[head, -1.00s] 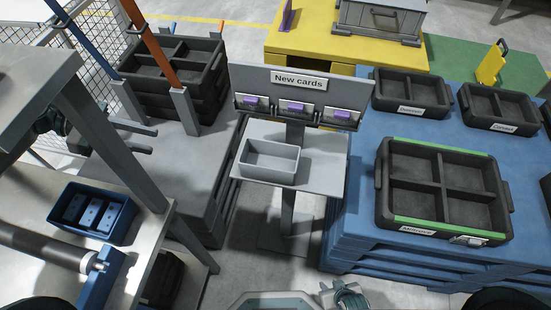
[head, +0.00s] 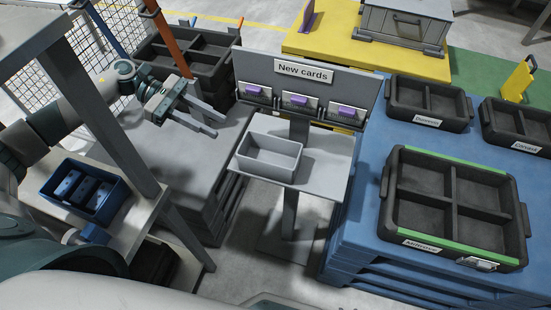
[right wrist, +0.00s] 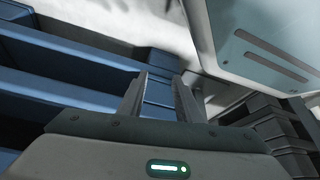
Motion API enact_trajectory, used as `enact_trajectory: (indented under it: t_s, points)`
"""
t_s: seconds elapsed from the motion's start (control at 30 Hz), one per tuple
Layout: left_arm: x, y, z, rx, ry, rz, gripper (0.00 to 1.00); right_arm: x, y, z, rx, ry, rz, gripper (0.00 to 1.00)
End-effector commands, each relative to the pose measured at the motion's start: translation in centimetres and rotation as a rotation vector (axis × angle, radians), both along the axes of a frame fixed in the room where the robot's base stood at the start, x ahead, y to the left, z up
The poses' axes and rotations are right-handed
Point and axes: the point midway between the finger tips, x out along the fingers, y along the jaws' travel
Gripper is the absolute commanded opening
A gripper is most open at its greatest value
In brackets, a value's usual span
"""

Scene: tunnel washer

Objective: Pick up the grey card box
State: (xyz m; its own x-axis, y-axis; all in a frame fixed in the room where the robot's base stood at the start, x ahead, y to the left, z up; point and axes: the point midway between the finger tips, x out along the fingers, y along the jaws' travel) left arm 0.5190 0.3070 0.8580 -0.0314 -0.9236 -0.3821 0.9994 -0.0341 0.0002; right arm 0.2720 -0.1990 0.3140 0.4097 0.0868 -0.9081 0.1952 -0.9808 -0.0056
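The grey card box (head: 270,157) is an open, empty, light grey tray. It stands upright on the shelf (head: 318,174) of the "New cards" stand in the middle of the head view. My left gripper (head: 207,124) is to the left of the box and apart from it, with two grey fingers spread and nothing between them. My right gripper is not in the head view. In the right wrist view, its two fingers (right wrist: 160,100) stand apart with nothing between them. The box does not show in that view.
Cards with purple pieces hang on the "New cards" board (head: 303,80) behind the box. A blue pallet (head: 370,200) with black divided trays (head: 450,210) is on the right. A blue bin (head: 83,192) is at the left. Black crates (head: 190,62) stand behind my left gripper.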

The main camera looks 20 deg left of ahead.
Motion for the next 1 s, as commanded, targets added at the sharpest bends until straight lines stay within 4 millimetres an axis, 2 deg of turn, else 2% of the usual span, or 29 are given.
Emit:
enact_trajectory:
  t_s: [0.07, 0.17, 0.3, 0.33, 0.57, 1.0]
  points:
    - [0.0, 0.0, 0.0, 0.000, 0.000, 0.000, 0.31, 0.0, 0.0, 0.0, 0.000, 0.000, 0.000, 0.31]
    - [0.0, 0.0, 0.0, 0.000, 0.000, 0.000, 0.53, 0.0, 0.0, 0.0, 0.000, 0.000, 0.000, 0.31]
    - [0.0, -0.1, 0.0, 0.000, 0.000, 0.000, 0.86, 0.0, 0.0, 0.1, 0.000, -0.002, 0.000, 0.31]
    - [0.0, -0.2, 0.0, -0.001, 0.000, -0.001, 0.88, 0.1, 0.0, 0.1, 0.001, -0.004, 0.000, 0.31]
    - [-0.2, -2.3, -0.7, -0.002, 0.001, -0.003, 0.88, 0.7, 0.8, 0.9, 0.016, -0.054, 0.008, 0.31]
    - [-0.4, -9.4, -3.6, -0.002, 0.001, -0.002, 0.88, 2.5, 3.6, 3.7, 0.075, -0.241, 0.030, 0.31]
